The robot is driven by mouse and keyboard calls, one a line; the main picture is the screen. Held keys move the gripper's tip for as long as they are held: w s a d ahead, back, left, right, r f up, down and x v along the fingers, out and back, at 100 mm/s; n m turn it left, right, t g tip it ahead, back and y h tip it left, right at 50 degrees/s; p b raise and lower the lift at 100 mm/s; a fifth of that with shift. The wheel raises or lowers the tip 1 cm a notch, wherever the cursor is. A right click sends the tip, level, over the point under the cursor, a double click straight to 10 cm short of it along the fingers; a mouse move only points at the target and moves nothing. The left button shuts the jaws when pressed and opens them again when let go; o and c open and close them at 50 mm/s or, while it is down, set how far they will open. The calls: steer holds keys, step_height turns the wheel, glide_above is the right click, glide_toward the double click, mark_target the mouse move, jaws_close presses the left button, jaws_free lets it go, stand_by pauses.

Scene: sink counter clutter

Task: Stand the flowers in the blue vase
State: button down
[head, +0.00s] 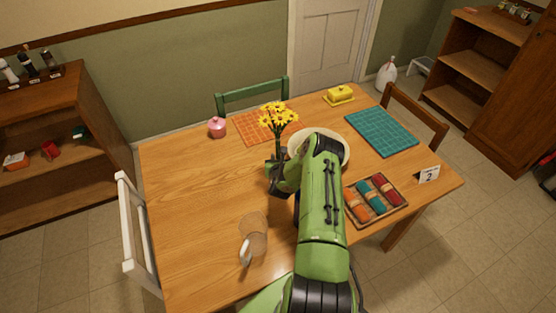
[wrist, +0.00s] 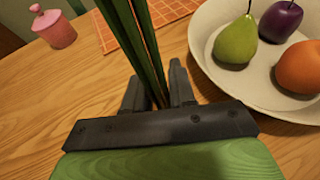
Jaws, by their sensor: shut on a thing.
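The yellow flowers (head: 278,117) stand upright above the table in the head view, with long dark green stems. In the wrist view the stems (wrist: 135,40) run down between the two fingers of my gripper (wrist: 158,92). My gripper (head: 277,168) is shut on the stems, to the left of the white bowl. The lower stem ends are hidden behind my gripper.
A white bowl (head: 339,158) of fruit sits beside my gripper. A glass mug (head: 254,237) stands at the front left. A pink pot (head: 217,127), an orange mat (head: 251,130), a teal mat (head: 381,132) and a tray of rolled cloths (head: 357,219) are around. The table's left side is clear.

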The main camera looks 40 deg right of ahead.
steer(key=shift+f, duration=0.15)
steer(key=c, duration=0.9)
jaws_free()
steer(key=shift+c, duration=0.2)
